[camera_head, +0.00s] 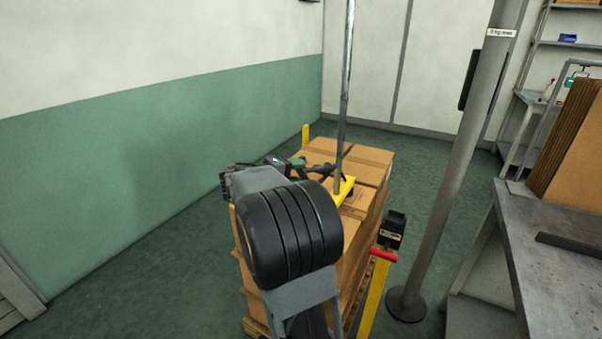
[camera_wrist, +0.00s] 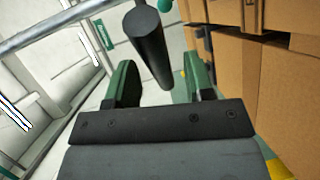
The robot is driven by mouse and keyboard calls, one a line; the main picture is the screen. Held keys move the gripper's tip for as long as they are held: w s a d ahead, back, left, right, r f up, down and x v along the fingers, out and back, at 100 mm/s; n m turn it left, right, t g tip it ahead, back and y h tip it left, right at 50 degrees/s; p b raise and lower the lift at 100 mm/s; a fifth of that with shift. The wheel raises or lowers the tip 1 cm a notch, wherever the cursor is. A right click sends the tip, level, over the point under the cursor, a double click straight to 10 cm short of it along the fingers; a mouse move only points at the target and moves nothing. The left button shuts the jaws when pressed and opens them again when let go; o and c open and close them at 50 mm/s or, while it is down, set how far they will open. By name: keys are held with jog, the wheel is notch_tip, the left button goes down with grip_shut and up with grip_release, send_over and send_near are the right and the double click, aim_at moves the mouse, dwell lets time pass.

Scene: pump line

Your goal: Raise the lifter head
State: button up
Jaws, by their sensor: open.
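The lifter head (camera_head: 344,190) is a yellow piece at the foot of a long upright metal tube (camera_head: 347,80), low over or on the stacked cartons; I cannot tell whether it touches them. A black handle (camera_head: 322,171) reaches left from it toward my gripper (camera_head: 297,163), which is mostly hidden behind my arm. In the wrist view, my gripper (camera_wrist: 161,84) is open, with its two green fingers apart. A thick black bar (camera_wrist: 152,50), likely the handle, runs in the gap between them; I cannot tell whether it touches either finger.
Cartons (camera_head: 364,154) are stacked on a wooden pallet under the lifter head. To the right stand a yellow post (camera_head: 373,300) with a red handle, a grey column (camera_head: 455,170), and a workbench (camera_head: 520,250) with flat cardboard. Floor (camera_head: 150,270) to the left is clear.

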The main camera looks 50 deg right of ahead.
jog(key=shift+x, duration=0.95)
grip_shut()
